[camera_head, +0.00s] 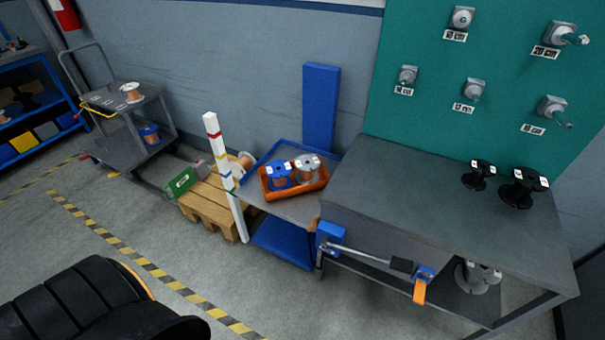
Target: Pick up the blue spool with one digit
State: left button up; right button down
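A blue spool (278,175) with copper-coloured winding stands in an orange bin (297,194) on the small grey and blue cart. White labels show on its top flange, too small to read. A grey spool (306,167) with copper winding stands right beside it in the same bin. Another blue spool (150,134) with copper winding stands on the lower shelf of the trolley at the far left; its marking cannot be read. Neither of my grippers is in view.
A grey workbench (420,205) with black spools (523,187) stands right of the cart. A striped white post (212,130) and a wooden pallet (207,208) stand left of it. A grey trolley (115,105) stands further left.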

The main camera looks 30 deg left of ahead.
aim_at(279, 176)
jog(key=j, duration=2.25)
